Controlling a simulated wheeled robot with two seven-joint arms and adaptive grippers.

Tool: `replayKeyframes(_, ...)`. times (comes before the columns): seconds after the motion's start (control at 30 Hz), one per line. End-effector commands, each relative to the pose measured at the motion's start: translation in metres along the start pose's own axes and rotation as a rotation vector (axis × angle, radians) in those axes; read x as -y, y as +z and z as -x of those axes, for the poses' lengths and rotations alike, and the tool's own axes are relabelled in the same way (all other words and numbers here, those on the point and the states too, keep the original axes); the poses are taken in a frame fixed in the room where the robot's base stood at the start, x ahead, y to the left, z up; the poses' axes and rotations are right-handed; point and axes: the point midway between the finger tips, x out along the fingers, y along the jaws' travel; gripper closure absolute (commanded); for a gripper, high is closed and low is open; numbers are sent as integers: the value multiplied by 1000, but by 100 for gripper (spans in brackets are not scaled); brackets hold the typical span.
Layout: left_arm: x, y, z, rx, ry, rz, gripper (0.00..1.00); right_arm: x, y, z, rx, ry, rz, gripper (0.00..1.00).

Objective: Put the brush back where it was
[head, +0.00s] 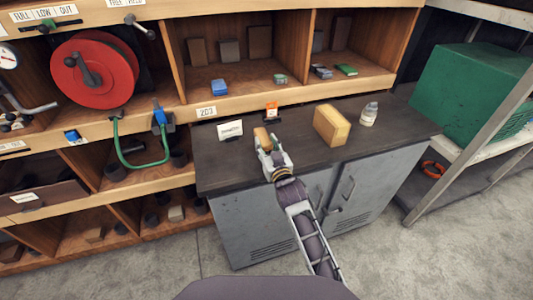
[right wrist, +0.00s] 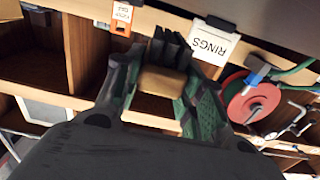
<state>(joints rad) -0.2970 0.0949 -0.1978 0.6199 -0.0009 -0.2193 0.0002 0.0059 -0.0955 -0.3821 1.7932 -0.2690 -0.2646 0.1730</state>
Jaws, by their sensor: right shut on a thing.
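The brush (head: 261,134), with a tan wooden body, is in my right gripper (head: 266,148) above the dark worktop. In the right wrist view the brush (right wrist: 163,82) sits between the two fingers of my right gripper (right wrist: 160,95), with its dark bristles pointing to the top of the picture. The fingers are shut on its body. In the head view the bristles are hidden, and I cannot tell whether the brush touches the worktop. My left gripper is not in view.
Shelves with small boxes rise behind. A red reel (head: 95,72) hangs left. The worktop's right front is clear.

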Motion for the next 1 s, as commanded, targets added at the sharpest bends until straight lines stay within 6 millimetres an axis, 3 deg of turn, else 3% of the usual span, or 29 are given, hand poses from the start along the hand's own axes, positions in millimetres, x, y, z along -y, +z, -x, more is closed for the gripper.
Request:
replayKeyframes(0.4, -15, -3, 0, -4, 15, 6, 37, 1, 35, 0, 0, -1, -1, 90)
replayKeyframes(0.9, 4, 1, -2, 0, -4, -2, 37, 0, 40, 0, 0, 0, 0, 90)
replayKeyframes(0.93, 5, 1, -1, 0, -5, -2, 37, 0, 40, 0, 1, 0, 0, 57)
replayKeyframes(1.0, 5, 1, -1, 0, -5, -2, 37, 0, 40, 0, 1, 0, 0, 48)
